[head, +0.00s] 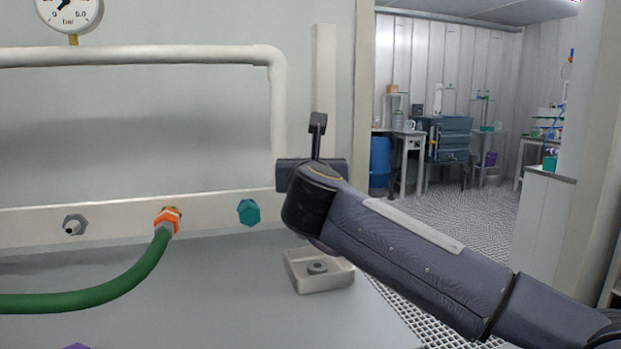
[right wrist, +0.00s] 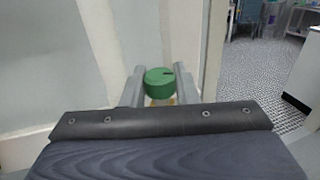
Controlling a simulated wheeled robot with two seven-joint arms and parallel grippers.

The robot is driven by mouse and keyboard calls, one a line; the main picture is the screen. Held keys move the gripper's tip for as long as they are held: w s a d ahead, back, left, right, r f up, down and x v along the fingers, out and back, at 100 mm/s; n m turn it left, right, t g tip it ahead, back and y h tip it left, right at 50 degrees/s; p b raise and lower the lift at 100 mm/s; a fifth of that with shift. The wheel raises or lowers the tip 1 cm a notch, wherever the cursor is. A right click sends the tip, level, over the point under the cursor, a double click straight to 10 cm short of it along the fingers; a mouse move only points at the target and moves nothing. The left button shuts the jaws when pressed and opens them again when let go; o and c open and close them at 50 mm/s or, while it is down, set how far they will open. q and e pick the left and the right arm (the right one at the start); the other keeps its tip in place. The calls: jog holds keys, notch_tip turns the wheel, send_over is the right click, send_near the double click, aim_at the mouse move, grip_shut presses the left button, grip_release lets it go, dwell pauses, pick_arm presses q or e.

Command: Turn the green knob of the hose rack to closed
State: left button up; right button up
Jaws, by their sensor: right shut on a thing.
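A round green knob (right wrist: 160,83) with a dark pointer mark on its top sits between the two fingers of my right gripper (right wrist: 160,92) in the right wrist view. The fingers are shut on it from both sides. In the head view my right arm comes in from the right and its gripper (head: 317,133) is at the right end of the hose rack (head: 150,54); the green knob is hidden behind the gripper and wrist there. My left gripper is in neither view.
A green hose (head: 112,288) joins an orange fitting (head: 168,217) on the rack's lower rail. A teal hex cap (head: 249,212) and a metal port (head: 75,225) are beside it. A tray (head: 300,279) holding a grey ring (head: 317,267) lies below my right wrist. A gauge (head: 70,12) is at the top left.

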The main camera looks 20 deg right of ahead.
jog(key=m+h, duration=0.1)
jog(key=h, duration=0.1)
jog(key=m+g+h+p, duration=0.1)
jog(key=h, duration=0.1)
jog(key=shift+a+r+m+g, duration=0.15)
jog(key=shift+m+g, duration=0.15)
jog(key=shift+m, duration=0.1)
jog(key=m+g+h+p, duration=0.2)
jog(key=m+g+h, duration=0.1)
jog(key=h, duration=0.1)
jog(key=shift+w+m+h+p, duration=0.1)
jog(key=shift+m+h+p, duration=0.2)
jog(key=shift+p, duration=0.05)
jog(key=m+g+h+p, duration=0.3)
jog(key=g, duration=0.1)
jog(key=shift+r+g, duration=0.1)
jog(key=shift+g, duration=0.2)
jog(key=shift+d+m+g+h+p, duration=0.2)
jog(key=shift+m+g+h+p, duration=0.6)
jog(key=shift+m+g+p, duration=1.05)
jog(key=shift+f+g+b, duration=0.2)
jog(key=shift+g+b, duration=0.15)
jog(key=shift+b, duration=0.05)
jog(key=o, duration=1)
jog(key=shift+c, duration=0.2)
